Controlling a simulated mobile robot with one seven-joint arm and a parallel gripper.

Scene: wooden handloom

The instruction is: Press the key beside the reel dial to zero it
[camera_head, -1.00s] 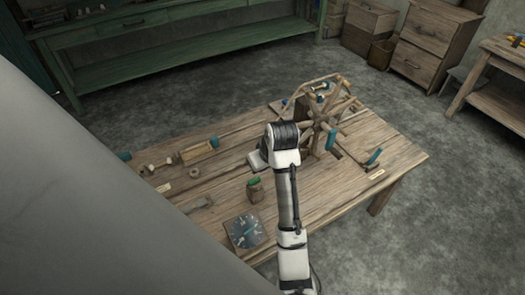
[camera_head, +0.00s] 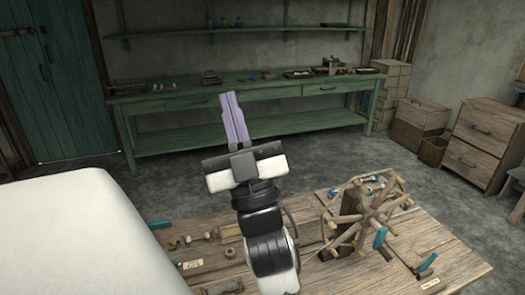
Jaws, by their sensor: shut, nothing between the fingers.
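My gripper (camera_head: 234,105) points upward in front of the green bench, with its two purple fingers shut together and nothing held. It is well above the wooden table (camera_head: 455,250). The wooden reel (camera_head: 352,218), with spokes and teal handles, stands on the table to the right of my arm. The reel dial and its key do not show now; they are below the picture or behind my arm.
A green bench (camera_head: 190,96) with small items stands along the back wall. Wooden drawers (camera_head: 480,145) stand at the right. Small wooden parts (camera_head: 185,240) lie on the table's left side. A white surface fills the lower left. Grey floor lies between table and bench.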

